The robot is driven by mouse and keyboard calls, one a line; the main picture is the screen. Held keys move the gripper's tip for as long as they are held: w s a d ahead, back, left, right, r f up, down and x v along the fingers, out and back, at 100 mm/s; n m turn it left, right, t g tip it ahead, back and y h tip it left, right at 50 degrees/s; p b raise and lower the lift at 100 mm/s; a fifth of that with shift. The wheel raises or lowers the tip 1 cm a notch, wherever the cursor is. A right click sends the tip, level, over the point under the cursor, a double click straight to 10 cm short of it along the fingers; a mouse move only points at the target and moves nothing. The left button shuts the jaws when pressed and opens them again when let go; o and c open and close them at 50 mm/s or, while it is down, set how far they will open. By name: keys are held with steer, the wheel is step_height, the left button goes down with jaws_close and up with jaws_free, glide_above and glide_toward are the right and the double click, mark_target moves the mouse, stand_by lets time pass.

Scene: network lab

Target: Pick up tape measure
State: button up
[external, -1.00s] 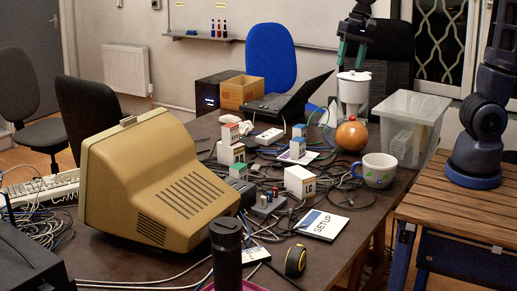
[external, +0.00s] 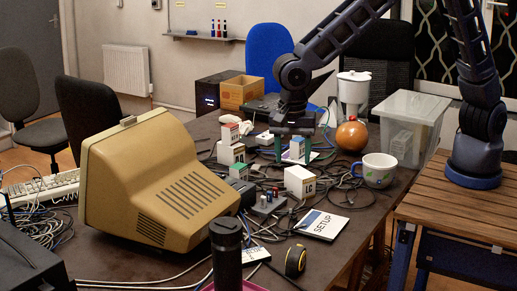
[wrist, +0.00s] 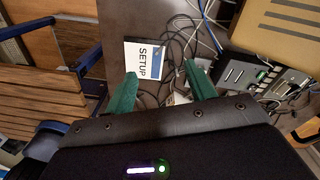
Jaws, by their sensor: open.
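The tape measure (external: 296,261), black and yellow, stands near the front edge of the dark table, beside the white SETUP booklet in the external view. I cannot make it out in the wrist view. My gripper (external: 294,158) is open and empty above the middle of the table, behind the white LC box and well away from the tape measure. In the wrist view the two green fingers of my gripper (wrist: 161,88) are spread apart, with the SETUP booklet (wrist: 145,60) beyond them.
A beige monitor (external: 160,180) fills the table's left side. A dark bottle (external: 226,255) stands left of the tape measure. A mug (external: 376,170), an orange ball (external: 351,134) and a clear bin (external: 408,125) are at the right. Cables and small boxes clutter the middle.

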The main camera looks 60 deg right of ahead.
mark_target(295, 244)
steer(key=s+a+f+m, duration=0.1)
steer(key=s+a+f, duration=0.1)
steer(key=a+f, duration=0.2)
steer(key=s+a+f+h, duration=0.1)
steer(key=s+a+f, duration=0.2)
steer(key=a, duration=0.1)
steer(key=s+a+f+m, duration=0.1)
steer(key=s+a+f, duration=0.2)
steer(key=a+f, duration=0.1)
steer(key=shift+f+m, duration=0.3)
steer(key=f, duration=0.5)
steer(key=shift+d+f, duration=0.2)
steer(key=shift+d, duration=0.15)
steer(key=shift+d+f, duration=0.15)
steer(key=shift+f, duration=2.5)
jaws_close()
steer(key=shift+r, duration=0.1)
